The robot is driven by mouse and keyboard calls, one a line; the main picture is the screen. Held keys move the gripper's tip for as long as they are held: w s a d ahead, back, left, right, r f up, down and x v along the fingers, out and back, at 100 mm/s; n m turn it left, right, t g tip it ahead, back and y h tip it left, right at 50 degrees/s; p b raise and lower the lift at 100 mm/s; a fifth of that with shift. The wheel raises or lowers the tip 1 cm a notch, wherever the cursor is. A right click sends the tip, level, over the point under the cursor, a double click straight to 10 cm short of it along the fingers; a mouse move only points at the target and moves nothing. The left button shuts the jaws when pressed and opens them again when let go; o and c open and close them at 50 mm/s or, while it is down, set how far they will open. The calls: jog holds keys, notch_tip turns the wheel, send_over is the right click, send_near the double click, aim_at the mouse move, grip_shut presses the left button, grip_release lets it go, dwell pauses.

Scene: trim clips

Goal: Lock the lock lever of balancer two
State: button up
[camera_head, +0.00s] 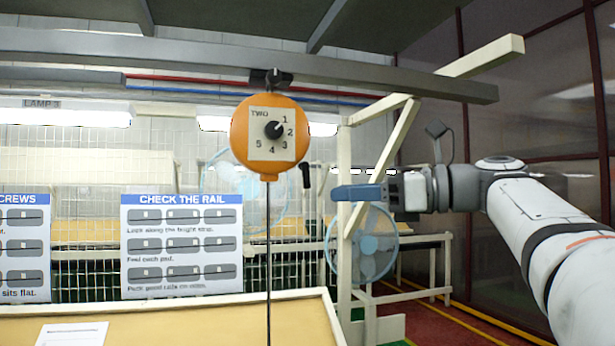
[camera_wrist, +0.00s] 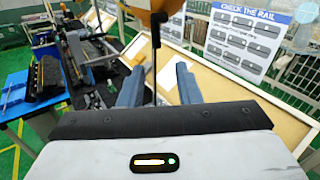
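Balancer two (camera_head: 268,137) is an orange round housing marked TWO, with a black dial on its face, hung from an overhead beam. Its black lock lever (camera_head: 306,174) hangs at its lower right side. A cable (camera_head: 268,260) runs straight down from it. My gripper (camera_head: 335,193) is to the right of the lever and a little lower, apart from it. In the wrist view my gripper's blue fingers (camera_wrist: 160,86) are spread with nothing between their tips that I can see held. The orange housing (camera_wrist: 148,5) and the black lever (camera_wrist: 157,28) show at the top, above the fingers.
The grey beam (camera_head: 400,80) runs above. A cream post (camera_head: 344,230) and a blue fan (camera_head: 368,243) stand behind my gripper. A tan-topped table (camera_head: 200,325) and a CHECK THE RAIL board (camera_head: 182,275) are to the left. A dark workbench with parts (camera_wrist: 85,50) shows in the wrist view.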

aim_at(307, 180)
jog(key=shift+g+y, duration=0.3)
jog(key=a, duration=0.2)
jog(key=w+a+r+p, duration=0.1)
jog(key=a, duration=0.2)
jog(key=w+a+r, duration=0.1)
jog(key=a, duration=0.1)
jog(key=shift+a, duration=0.15)
grip_shut()
